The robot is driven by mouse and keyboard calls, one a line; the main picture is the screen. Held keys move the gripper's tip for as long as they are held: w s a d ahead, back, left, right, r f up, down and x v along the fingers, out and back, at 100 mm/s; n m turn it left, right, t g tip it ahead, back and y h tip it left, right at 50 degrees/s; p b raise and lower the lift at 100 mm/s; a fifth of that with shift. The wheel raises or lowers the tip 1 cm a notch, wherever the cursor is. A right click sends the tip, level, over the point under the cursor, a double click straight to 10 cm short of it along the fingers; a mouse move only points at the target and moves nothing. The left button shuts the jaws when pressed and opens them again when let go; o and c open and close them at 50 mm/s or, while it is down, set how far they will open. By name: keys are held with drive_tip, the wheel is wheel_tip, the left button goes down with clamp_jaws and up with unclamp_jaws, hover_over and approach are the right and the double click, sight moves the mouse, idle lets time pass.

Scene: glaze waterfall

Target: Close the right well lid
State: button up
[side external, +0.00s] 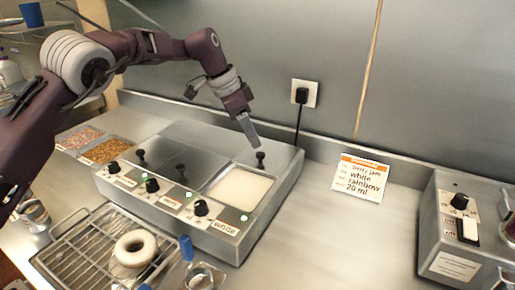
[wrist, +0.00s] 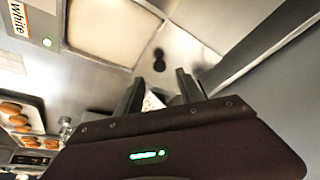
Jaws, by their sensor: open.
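The right well (side external: 240,188) is open at the front and shows white glaze; the glaze also fills the upper left of the wrist view (wrist: 108,28). Its metal lid (wrist: 178,50) sits back from the opening, with a black knob (side external: 261,157) on top. In the wrist view the knob (wrist: 159,62) appears just beyond the fingertips. My gripper (side external: 252,138) is open and empty, above and slightly behind the knob. I see no contact with it. The lids with knobs on the left and middle wells (side external: 183,173) cover them.
Dials and a "white" label (side external: 226,226) line the warmer's front. A rack with a white-glazed donut (side external: 135,248) stands in front. An order card (side external: 361,178) leans at the wall. A control box (side external: 455,235) is far right. A black cord (side external: 299,122) hangs behind the warmer.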

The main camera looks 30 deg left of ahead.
sight(260, 153)
drive_tip(key=x, duration=0.5)
drive_tip(key=shift+f, duration=0.25)
clamp_jaws()
idle(1.1)
